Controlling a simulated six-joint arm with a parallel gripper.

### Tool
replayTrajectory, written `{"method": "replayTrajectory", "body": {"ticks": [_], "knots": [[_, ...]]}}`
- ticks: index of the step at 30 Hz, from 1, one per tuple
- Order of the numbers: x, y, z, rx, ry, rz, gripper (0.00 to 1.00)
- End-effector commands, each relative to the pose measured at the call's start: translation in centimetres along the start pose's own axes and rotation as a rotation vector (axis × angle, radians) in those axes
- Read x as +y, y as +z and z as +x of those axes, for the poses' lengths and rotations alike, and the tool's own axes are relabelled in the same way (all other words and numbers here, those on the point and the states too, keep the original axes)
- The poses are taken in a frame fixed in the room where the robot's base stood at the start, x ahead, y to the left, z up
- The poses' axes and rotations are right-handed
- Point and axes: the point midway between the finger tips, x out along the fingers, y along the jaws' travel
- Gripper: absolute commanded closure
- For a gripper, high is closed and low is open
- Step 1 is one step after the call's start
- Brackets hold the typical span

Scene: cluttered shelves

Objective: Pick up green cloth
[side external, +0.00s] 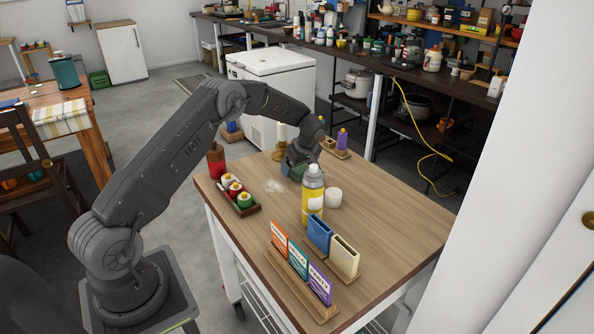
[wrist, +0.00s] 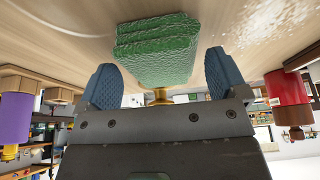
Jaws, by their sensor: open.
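The green cloth (wrist: 158,45) is a folded, textured stack lying on the wooden table in the wrist view. In the side external view only a bit of the cloth (side external: 292,173) shows, at the far part of the table below my gripper (side external: 297,165). In the wrist view my gripper (wrist: 160,78) is open, with one blue finger on each side of the cloth's near end. I see gaps between the fingers and the cloth, more clearly on the right. The cloth's underside is hidden.
A yellow spray can (side external: 313,203) and a white round container (side external: 333,197) stand close in front of my gripper. A red bottle (side external: 216,160) and a tray of bottles (side external: 257,208) are left. A brass candle holder (side external: 279,156) stands behind. White powder (side external: 274,185) lies left of the cloth.

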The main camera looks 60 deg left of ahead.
Motion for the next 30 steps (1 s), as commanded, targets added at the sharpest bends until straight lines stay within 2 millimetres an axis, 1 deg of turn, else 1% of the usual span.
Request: {"method": "replayTrajectory", "body": {"ticks": [6, 7, 23, 30], "knots": [[0.00, -0.02, 0.13, 0.000, 0.000, 0.000, 0.08], [0.00, -0.02, 0.13, 0.000, 0.000, 0.000, 0.10], [-0.01, -0.01, 0.10, 0.000, 0.000, 0.000, 0.61], [0.00, -0.05, 0.04, 0.000, 0.000, 0.000, 0.62]]}}
